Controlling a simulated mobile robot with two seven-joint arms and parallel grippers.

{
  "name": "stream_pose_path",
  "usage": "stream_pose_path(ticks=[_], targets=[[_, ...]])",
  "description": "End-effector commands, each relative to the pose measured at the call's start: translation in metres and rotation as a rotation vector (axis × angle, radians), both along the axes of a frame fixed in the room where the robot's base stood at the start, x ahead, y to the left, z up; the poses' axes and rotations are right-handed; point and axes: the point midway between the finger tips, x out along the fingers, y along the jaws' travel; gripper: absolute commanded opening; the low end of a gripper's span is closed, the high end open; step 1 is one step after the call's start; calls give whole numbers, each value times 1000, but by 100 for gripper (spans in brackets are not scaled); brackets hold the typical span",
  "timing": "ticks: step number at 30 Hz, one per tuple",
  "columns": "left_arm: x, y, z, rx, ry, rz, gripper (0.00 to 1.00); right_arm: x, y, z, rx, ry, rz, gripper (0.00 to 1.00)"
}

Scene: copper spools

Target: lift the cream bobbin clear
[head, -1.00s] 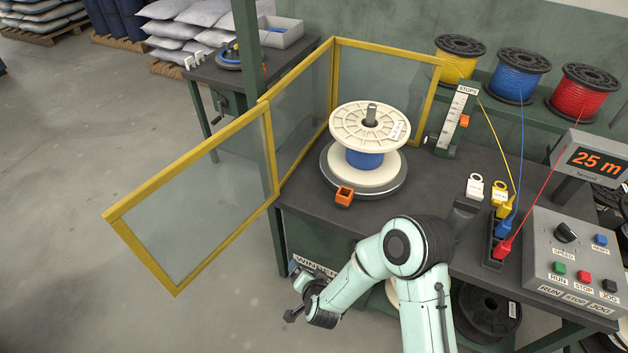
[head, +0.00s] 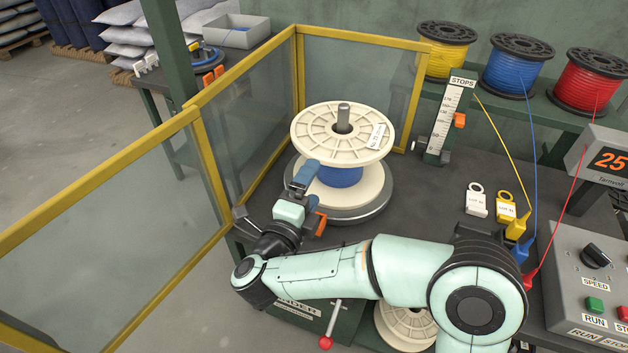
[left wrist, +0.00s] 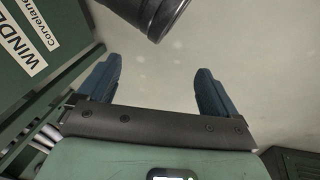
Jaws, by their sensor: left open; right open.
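The cream bobbin (head: 313,139) stands upright on a round turntable (head: 377,205) with a metal rim. A grey spindle pokes up through its hub, and blue wire is wound between its flanges. My right gripper (head: 303,176) is at the bobbin's near left side, its blue fingers level with the gap between the flanges. It is open; whether it touches the bobbin I cannot tell. In the left wrist view my left gripper (left wrist: 157,85) is open and empty above the floor, beside a green panel.
Yellow-framed guard panels (head: 362,40) stand behind and left of the turntable. A stops scale (head: 439,122) stands at the back right. Yellow and white lot tags (head: 476,203) and a control box (head: 590,285) are to the right. An orange block (head: 320,224) is beside my right gripper.

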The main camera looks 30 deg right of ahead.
Motion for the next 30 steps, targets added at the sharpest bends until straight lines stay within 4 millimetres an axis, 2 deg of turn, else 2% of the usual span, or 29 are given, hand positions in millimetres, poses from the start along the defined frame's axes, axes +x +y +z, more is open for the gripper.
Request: stream_pose_path(ticks=[5, 18, 24, 30], targets=[[-4, -2, 3, -6, 11, -5, 92, 9, -12, 1, -1, 0, -3, 96], [-22, -12, 16, -29, 57, -23, 92, 49, -59, 1, -2, 1, -3, 96], [-27, -14, 19, -36, 72, -29, 92, 61, -72, 0, -1, 2, 0, 96], [-29, -15, 20, -38, 76, -31, 92, 64, -76, 0, -2, 1, 0, 96]])
